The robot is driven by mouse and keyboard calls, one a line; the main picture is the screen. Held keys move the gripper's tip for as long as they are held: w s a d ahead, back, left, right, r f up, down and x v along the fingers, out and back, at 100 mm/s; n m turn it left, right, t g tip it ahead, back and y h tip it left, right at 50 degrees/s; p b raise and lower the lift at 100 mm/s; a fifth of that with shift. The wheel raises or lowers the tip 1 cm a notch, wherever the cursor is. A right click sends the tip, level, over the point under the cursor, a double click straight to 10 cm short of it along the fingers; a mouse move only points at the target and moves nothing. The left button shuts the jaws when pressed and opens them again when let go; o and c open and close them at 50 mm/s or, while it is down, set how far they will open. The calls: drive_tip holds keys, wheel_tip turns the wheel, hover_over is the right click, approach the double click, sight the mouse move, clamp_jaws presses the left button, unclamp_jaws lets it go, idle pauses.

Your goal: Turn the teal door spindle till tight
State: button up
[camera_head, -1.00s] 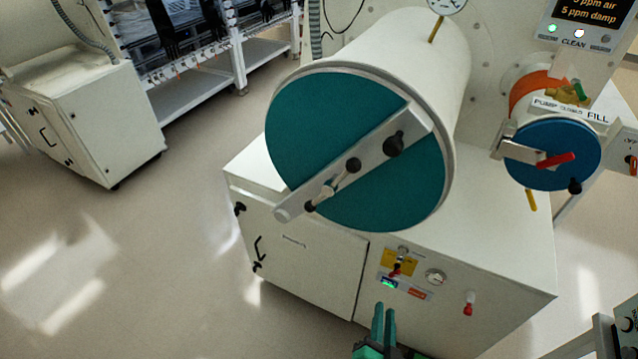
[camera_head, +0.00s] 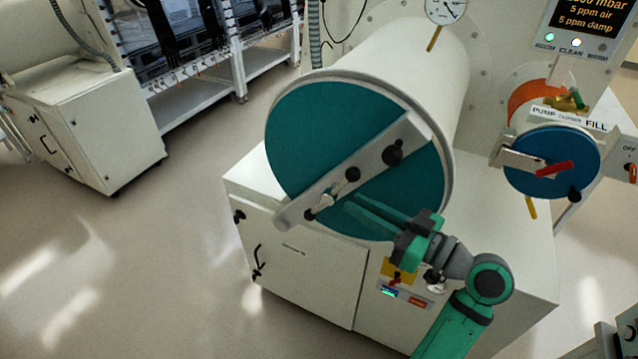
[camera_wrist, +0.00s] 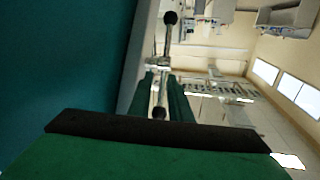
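The teal round door (camera_head: 310,125) closes the end of the large white cylinder. A grey bar (camera_head: 375,158) lies across it on a diagonal. The silver spindle (camera_head: 327,199) sits near the bar's lower left end, with a black-knobbed cross handle. In the wrist view the spindle handle (camera_wrist: 162,66) runs upright, with a black knob at its top and its bottom. My gripper (camera_head: 352,208) reaches in from the lower right, its green fingers beside the spindle. In the wrist view the fingers (camera_wrist: 160,100) are apart, either side of the lower knob; contact cannot be told.
A larger black knob (camera_head: 392,152) sits on the bar's upper right part. A smaller blue door (camera_head: 552,165) with a red handle is at the right. A white cabinet (camera_head: 300,268) stands below the cylinder. Open floor (camera_head: 120,270) lies to the left.

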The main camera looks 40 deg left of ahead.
sight(329, 197)
drive_tip(key=shift+n+g, duration=0.3)
drive_tip(key=shift+n, duration=0.1)
drive_tip(key=a, duration=0.7)
drive_tip(key=s+a+r, duration=0.1)
drive_tip(key=a, duration=0.2)
drive_tip(key=shift+a, duration=0.4)
clamp_jaws()
